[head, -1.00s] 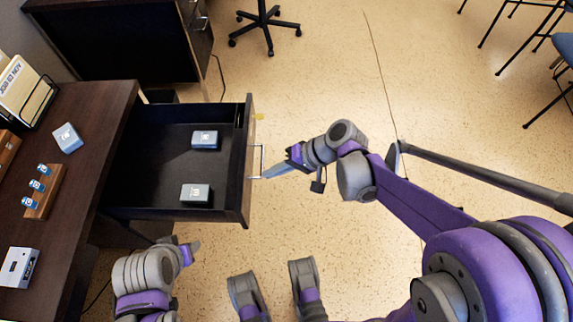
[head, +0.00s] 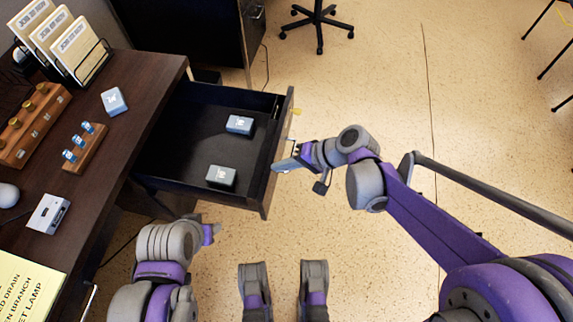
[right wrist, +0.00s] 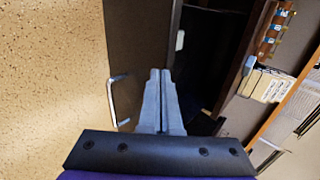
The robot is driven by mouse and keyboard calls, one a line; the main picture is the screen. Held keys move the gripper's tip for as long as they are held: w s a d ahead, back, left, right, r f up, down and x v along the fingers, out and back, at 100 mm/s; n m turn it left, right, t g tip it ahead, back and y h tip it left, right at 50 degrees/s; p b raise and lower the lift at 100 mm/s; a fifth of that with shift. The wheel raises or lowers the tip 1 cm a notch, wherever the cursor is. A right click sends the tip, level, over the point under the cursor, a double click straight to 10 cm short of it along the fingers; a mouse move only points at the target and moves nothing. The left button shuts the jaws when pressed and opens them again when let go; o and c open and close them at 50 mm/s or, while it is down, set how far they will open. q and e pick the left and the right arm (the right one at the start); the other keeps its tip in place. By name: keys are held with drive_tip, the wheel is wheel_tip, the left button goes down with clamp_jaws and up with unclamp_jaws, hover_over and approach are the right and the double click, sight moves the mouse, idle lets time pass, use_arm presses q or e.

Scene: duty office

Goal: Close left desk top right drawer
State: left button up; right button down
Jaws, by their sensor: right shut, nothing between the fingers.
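The dark desk drawer (head: 205,125) stands open from the left desk (head: 140,85), with its brown front panel (head: 281,125) facing right. The drawer holds two small grey-blue boxes, one (head: 240,124) farther back and one (head: 221,176) nearer. My right gripper (head: 277,166) is shut and empty at the outer side of the front panel. In the right wrist view, its closed fingers (right wrist: 160,85) lie over the panel, beside the metal handle (right wrist: 118,103); I cannot tell whether they touch. My left gripper (head: 211,232) is below the drawer, apart from it; its jaws are unclear.
The desk top bears a file rack (head: 92,62), a wooden block with blue-capped items (head: 84,147), a blue-white box (head: 114,101) and a grey device (head: 48,213). A swivel chair base (head: 318,27) stands at the back.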

drive_tip(key=w+a, duration=0.2)
drive_tip(key=a, duration=0.8)
drive_tip(key=w+a, duration=0.3)
drive_tip(key=a, duration=0.8)
drive_tip(key=w+a, duration=0.3)
drive_tip(key=a, duration=0.7)
drive_tip(key=shift+w+a+p, duration=0.25)
drive_tip(key=shift+a+p, duration=0.05)
drive_tip(key=shift+p, duration=0.1)
